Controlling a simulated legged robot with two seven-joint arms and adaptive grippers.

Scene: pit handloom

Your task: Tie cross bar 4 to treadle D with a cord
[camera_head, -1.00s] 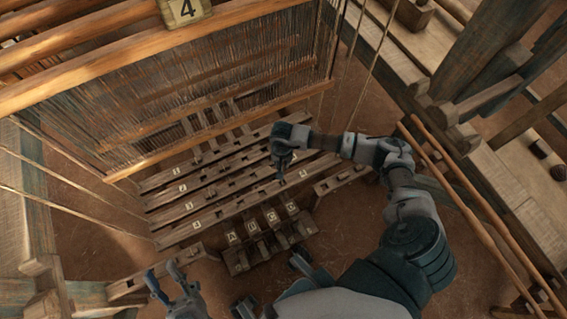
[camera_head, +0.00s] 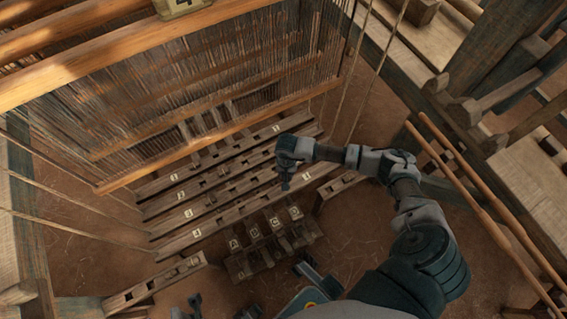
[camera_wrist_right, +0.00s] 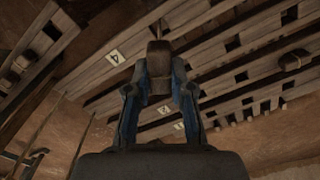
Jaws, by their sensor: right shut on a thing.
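Several wooden cross bars lie side by side below the warp. The front one, cross bar 4 (camera_head: 240,212), shows its "4" plate in the wrist view (camera_wrist_right: 115,58). My right gripper (camera_head: 285,185) is above the cross bars, near the right part of the front one. It is shut on a small brown piece (camera_wrist_right: 159,62), seen between its fingertips in the wrist view. My left gripper (camera_head: 187,306) is open, partly cut off at the bottom edge.
The hanging warp and its wooden beams (camera_head: 200,150) fill the upper left. Thin cords (camera_head: 370,70) run down at the upper right. Two long poles (camera_head: 480,190) and a timber frame stand at the right. A slotted block (camera_head: 155,283) lies at the lower left.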

